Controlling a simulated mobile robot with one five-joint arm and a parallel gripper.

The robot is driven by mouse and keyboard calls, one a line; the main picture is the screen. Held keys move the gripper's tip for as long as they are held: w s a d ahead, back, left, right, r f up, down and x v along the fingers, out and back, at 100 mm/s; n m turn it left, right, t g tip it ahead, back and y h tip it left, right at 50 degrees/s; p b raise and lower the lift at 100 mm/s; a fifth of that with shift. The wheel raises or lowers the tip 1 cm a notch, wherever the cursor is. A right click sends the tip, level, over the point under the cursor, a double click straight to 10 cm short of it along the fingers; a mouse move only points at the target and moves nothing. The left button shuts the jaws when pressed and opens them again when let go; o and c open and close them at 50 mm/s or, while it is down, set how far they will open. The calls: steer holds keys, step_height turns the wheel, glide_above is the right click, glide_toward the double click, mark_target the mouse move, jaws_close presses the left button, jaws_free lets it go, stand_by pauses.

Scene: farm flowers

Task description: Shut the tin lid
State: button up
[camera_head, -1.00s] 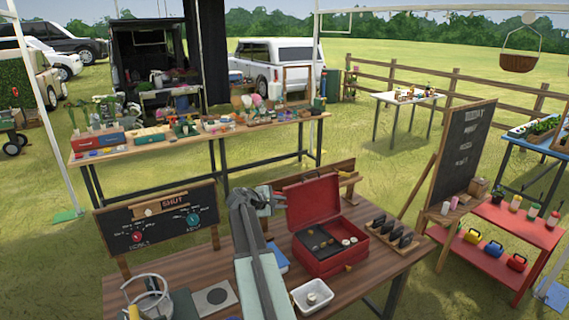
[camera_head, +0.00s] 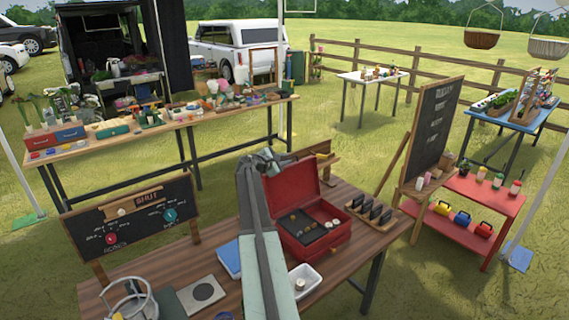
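The red tin (camera_head: 326,243) sits on the brown wooden table, with a dark tray and several small round items inside. Its red lid (camera_head: 290,190) stands open, raised at the back and leaning a little backward. My gripper (camera_head: 262,163) is at the lid's upper left in the picture. Whether it touches the lid, and whether its fingers are open, is too small to tell.
A white dish (camera_head: 306,284) stands in front of the tin, and a rack of dark items (camera_head: 369,211) right of it. A blue book (camera_head: 230,258) and grey plate (camera_head: 202,293) lie left of my arm. A chalkboard sign (camera_head: 135,212) stands at the table's back left.

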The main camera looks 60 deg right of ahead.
steer(key=shift+d+f, duration=0.15)
steer(key=shift+d, duration=0.3)
jaws_close()
stand_by(1.0)
